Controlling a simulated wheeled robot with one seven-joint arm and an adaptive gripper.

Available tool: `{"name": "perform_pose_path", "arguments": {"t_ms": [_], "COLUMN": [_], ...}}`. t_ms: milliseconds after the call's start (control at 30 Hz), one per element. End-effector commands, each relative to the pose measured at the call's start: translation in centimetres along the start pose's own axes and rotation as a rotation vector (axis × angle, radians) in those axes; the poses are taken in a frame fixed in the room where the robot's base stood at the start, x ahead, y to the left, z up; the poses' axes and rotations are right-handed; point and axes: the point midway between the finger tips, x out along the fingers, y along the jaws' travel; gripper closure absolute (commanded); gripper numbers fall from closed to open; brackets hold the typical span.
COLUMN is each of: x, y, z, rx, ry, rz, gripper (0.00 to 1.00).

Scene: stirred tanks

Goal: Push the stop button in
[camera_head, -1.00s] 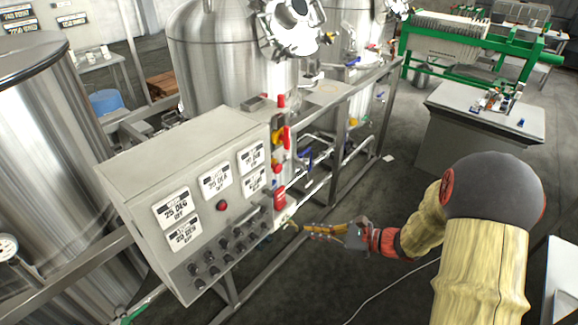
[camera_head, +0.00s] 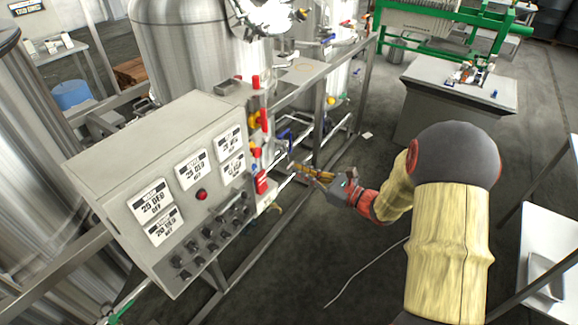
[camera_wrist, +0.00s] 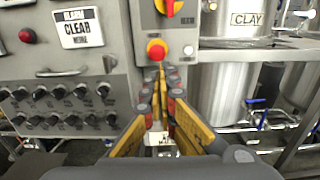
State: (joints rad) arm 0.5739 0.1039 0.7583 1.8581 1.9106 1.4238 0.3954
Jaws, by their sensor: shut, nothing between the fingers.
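The stop button is a red mushroom button (camera_wrist: 157,49) with a yellow ring on a narrow grey panel in the wrist view. It stands out from the panel. In the head view the button (camera_head: 256,153) is small on the cabinet's right-hand side. My gripper (camera_wrist: 160,76) is shut and empty, with yellow-sided fingers pointing towards the panel. Its tips show just below the button in the wrist view; the gap to the panel is hard to judge. In the head view my gripper (camera_head: 293,167) is to the right of the button, apart from it.
A red-and-yellow rotary switch (camera_wrist: 168,6) sits above the button. The grey control cabinet (camera_head: 150,150) has labels, black knobs (camera_head: 210,247) and another red button (camera_head: 201,194). Pipes and a metal frame (camera_wrist: 298,140) are to the right. Open floor (camera_head: 330,230) is below the gripper.

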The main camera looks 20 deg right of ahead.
Motion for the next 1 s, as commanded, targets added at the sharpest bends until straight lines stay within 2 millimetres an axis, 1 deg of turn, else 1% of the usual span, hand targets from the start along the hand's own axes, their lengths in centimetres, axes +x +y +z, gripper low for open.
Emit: {"name": "perform_pose_path", "arguments": {"t_ms": [400, 600, 800, 1000], "x": [8.1, 11.1, 12.5, 12.7], "y": [0.2, 0.1, 0.1, 0.0], "z": [-0.3, -0.3, -0.1, -0.1], "rx": [0.0, 0.0, 0.001, 0.001], "ry": [0.0, 0.001, 0.001, 0.001], "rz": [0.005, 0.003, 0.002, 0.0], "gripper": [1.0, 1.0, 1.0, 1.0]}}
